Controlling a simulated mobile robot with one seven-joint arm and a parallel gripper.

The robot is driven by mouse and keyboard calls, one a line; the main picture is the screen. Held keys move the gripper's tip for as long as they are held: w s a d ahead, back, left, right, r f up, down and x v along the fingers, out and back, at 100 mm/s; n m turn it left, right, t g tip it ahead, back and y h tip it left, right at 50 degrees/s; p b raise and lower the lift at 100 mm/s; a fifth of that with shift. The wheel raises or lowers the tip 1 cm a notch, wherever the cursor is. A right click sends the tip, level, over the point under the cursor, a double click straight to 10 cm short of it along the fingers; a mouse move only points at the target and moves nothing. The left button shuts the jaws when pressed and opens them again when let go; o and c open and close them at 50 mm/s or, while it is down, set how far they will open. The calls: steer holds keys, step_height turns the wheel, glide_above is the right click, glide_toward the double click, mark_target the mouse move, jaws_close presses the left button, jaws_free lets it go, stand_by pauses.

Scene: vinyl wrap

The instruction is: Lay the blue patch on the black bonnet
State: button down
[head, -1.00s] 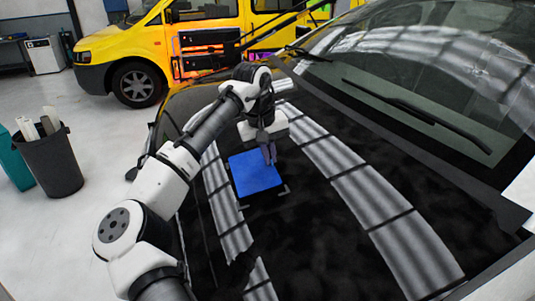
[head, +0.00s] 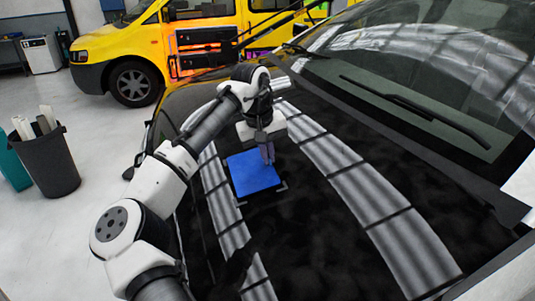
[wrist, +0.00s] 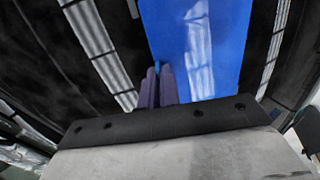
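The blue patch (head: 253,176) is a flat square over the middle of the black bonnet (head: 310,235). I cannot tell whether it touches the bonnet or hangs just above it. Pale corner marks (head: 284,186) show on the bonnet by its near edge. My gripper (head: 268,156) is at the patch's right edge. In the wrist view, the fingers (wrist: 156,85) are close together at the edge of the patch (wrist: 205,45), with a sliver of blue between their tips. They look shut on that edge. The patch's underside is hidden.
The windscreen (head: 420,90) with its wiper (head: 405,105) rises to the right of the bonnet. Pale striped reflections cross the bonnet. A dark bin (head: 48,165) stands on the floor at left, and a yellow van (head: 150,50) is behind. The near bonnet is clear.

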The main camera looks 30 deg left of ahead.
steer(key=shift+f, duration=0.7)
stand_by(1.8)
steer(key=c, duration=1.6)
jaws_free()
steer(key=shift+w, duration=0.1)
steer(key=shift+o, duration=0.2)
steer(key=shift+r, duration=0.1)
steer(key=v, duration=1.3)
steer(key=shift+r, duration=0.35)
